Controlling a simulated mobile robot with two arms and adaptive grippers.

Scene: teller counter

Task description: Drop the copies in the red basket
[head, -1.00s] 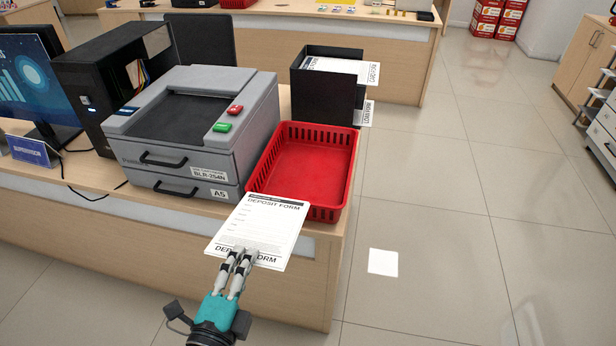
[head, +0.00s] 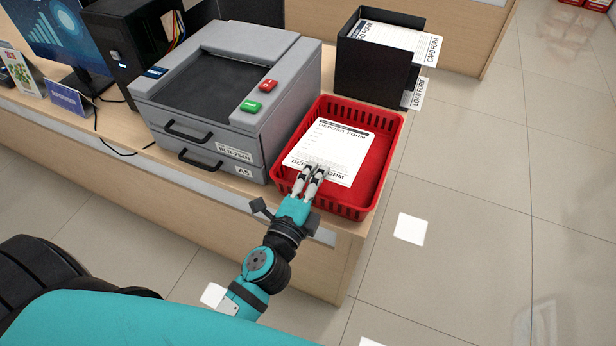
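The red basket (head: 381,190) sits on the counter beside the printer. A white deposit form (head: 337,143) is over the inside of the basket; I cannot tell whether it touches the basket floor. I see no second sheet under it. My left gripper (head: 315,171) reaches in over the basket's front rim. Its fingers are closed on the near edge of the form, across the lower title line. My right gripper is not in view.
A grey printer (head: 225,85) with red and green buttons stands just left of the basket. A black tray (head: 371,75) with card and loan forms stands behind it. The counter's right edge is close to the basket. White square patches (head: 410,229) show on the floor.

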